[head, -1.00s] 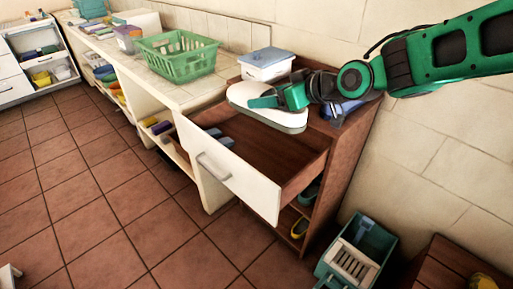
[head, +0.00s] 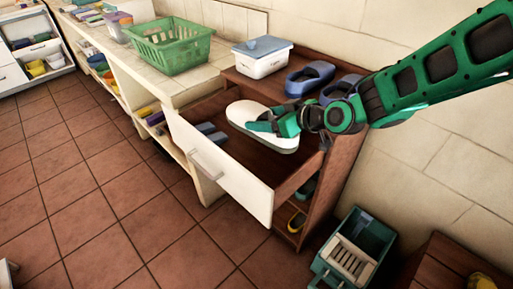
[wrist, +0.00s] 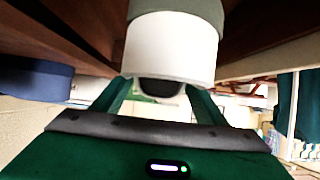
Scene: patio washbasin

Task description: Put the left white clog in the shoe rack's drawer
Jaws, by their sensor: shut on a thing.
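The white clog (head: 262,121) with a grey sole is held in my gripper (head: 262,127), over the open drawer of the shoe rack. In the wrist view the clog (wrist: 172,48) fills the space between my green fingers (wrist: 155,95). The drawer (head: 222,169) has a white front with a metal handle and a brown inside. It is pulled out from the brown shoe rack (head: 338,160). Dark blue-grey shoes (head: 212,133) lie in the drawer at its left. I cannot tell whether the clog touches the drawer floor.
On the rack top are a white box with a blue lid (head: 262,58) and blue clogs (head: 309,79). A green basket (head: 171,46) stands on the tiled counter. A teal crate (head: 354,250) stands on the floor right of the rack.

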